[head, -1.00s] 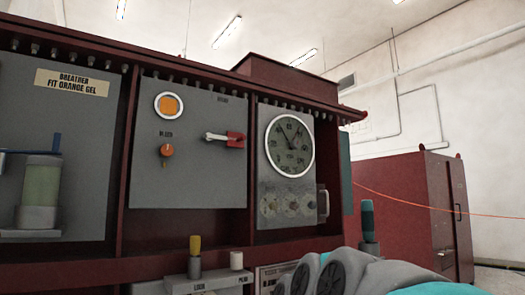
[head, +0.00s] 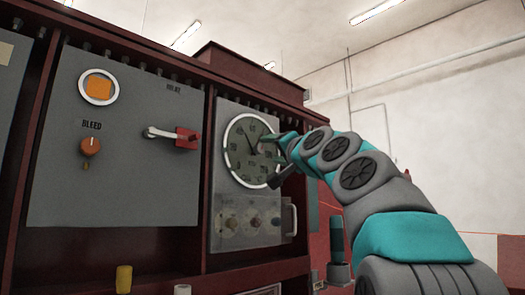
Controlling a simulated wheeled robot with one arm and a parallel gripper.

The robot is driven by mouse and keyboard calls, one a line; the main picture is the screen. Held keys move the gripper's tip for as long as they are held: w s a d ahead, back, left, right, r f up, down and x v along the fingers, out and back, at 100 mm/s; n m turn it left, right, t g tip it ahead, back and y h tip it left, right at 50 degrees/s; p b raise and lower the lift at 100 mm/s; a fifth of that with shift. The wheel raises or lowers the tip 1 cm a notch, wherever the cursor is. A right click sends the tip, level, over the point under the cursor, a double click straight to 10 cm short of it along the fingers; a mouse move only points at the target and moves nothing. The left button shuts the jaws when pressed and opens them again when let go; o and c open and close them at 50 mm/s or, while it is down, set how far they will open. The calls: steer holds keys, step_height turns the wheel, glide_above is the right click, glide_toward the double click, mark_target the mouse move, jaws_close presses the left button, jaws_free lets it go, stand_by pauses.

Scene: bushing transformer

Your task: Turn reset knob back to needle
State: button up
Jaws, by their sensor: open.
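The round white-rimmed dial gauge (head: 240,160) is on the grey panel at the right end of the red cabinet. Its dark needle points to the upper left from near the centre. Below it, a clear cover (head: 240,238) with a handle at its right lies over a row of small knobs (head: 255,221). Which knob is the reset knob cannot be told. My gripper (head: 272,160) is open at the right side of the dial, its fingers overlapping the dial's right part. Whether it touches anything there is unclear, and that part of the face is hidden.
Left of the dial, a panel carries an orange round window (head: 99,87), the orange bleed knob (head: 90,147) and a red-and-white lever (head: 175,137). A yellow-topped post (head: 124,279) and a teal-handled post (head: 336,240) stand below. Open room shows behind at right.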

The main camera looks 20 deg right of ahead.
mark_target(260, 149)
steer(key=shift+p+x, duration=1.25)
steer(key=shift+x, duration=2.2)
steer(key=shift+f, duration=0.15)
steer(key=shift+c, duration=0.2)
jaws_close()
